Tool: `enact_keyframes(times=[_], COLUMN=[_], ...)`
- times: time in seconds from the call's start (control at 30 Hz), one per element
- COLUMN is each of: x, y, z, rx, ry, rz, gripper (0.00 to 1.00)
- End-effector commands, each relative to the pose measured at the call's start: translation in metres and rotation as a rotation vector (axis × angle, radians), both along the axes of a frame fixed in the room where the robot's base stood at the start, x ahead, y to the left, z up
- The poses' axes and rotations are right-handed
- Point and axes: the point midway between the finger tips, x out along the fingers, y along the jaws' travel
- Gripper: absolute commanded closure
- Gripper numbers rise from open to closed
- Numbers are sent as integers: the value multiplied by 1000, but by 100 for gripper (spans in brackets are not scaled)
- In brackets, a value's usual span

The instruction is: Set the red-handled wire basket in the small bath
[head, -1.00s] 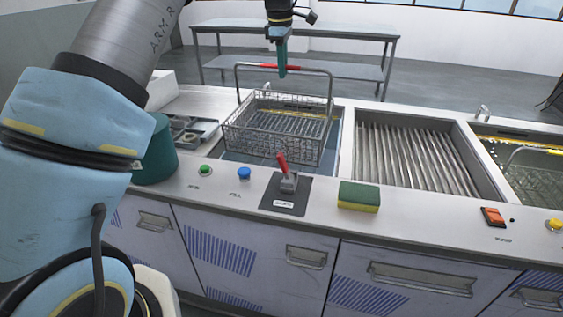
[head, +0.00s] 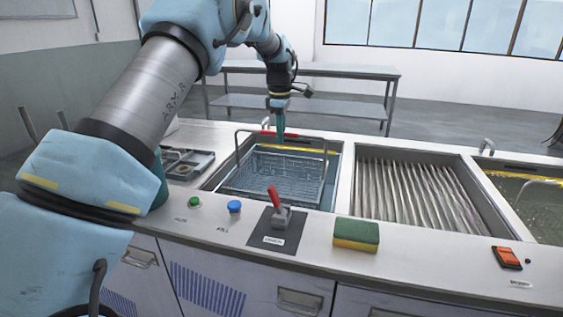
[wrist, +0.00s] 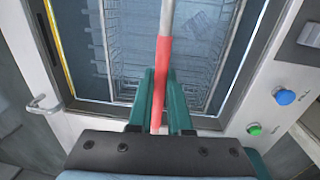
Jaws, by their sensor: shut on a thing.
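The wire basket (head: 285,176) sits down inside the small bath (head: 334,201) at the left of the counter, its mesh below the bath's rim. Its tall handle stands upright, with a red grip (head: 267,133) on the top bar. My gripper (head: 281,137) is above the bath, its green fingers shut on the red grip. In the wrist view the fingers (wrist: 157,100) close on both sides of the red grip (wrist: 162,75), and the basket's mesh (wrist: 150,45) shows below in the bath. Whether the basket rests on the bath floor cannot be told.
A red lever (head: 274,197), a green button (head: 194,201), a blue button (head: 234,206) and a sponge (head: 356,235) are along the counter front. A ribbed basin (head: 410,190) is at the middle, another bath (head: 525,205) at the right. A tray (head: 188,164) lies left.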

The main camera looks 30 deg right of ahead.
Motion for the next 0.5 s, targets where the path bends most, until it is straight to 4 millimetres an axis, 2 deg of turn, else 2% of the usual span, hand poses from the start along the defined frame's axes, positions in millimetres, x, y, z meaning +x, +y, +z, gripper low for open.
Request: enact_keyframes(times=[0.27,0.5], x=[0,0], y=[0,0], z=[-20,-49], rx=[-1,0], ry=[-1,-1], rz=[0,0], gripper=[100,100])
